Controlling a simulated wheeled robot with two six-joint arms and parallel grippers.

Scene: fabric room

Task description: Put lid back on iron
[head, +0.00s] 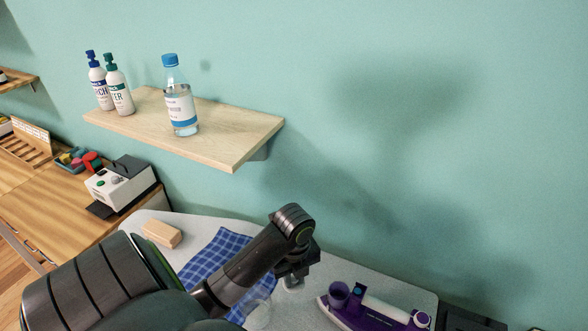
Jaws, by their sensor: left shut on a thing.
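The purple and white iron (387,316) lies on the light grey board (226,223) at the lower right, cut by the bottom edge. A round purple cup-like part (338,295) stands up at its left end, beside a small blue piece (358,288). My left gripper (292,282) points down over the board, left of the iron and apart from it. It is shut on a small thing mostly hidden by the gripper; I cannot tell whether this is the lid. My right gripper is not in view.
A blue checked cloth (212,257) and a wooden block (162,233) lie on the board. A clear round object (258,312) is partly behind my arm. A wall shelf (222,144) above holds a water bottle (180,100) and two pump bottles (118,88).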

